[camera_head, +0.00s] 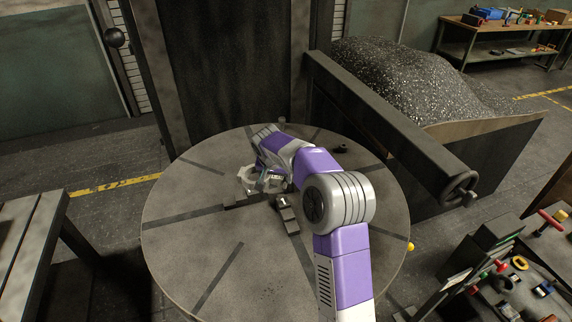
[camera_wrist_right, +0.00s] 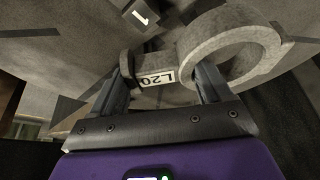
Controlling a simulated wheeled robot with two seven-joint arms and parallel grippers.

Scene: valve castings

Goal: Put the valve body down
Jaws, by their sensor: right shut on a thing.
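The valve body (camera_wrist_right: 232,45) is a rough light grey casting with a large open ring and a white label reading "L20". My right gripper (camera_wrist_right: 165,82) is shut on its labelled neck, with one finger on each side. In the head view the valve body (camera_head: 247,181) shows partly beside my right gripper (camera_head: 268,180), over the middle of the round table (camera_head: 190,262). My own arm hides part of it. I cannot tell whether it touches the table. My left gripper is not in view.
A dark block (camera_head: 287,213) stands on the table near the valve body. A block marked "1" (camera_wrist_right: 142,14) shows in the wrist view. A small dark piece (camera_head: 340,149) lies farther back. The table's front left is clear. A bin of dark grit (camera_head: 425,80) stands behind right.

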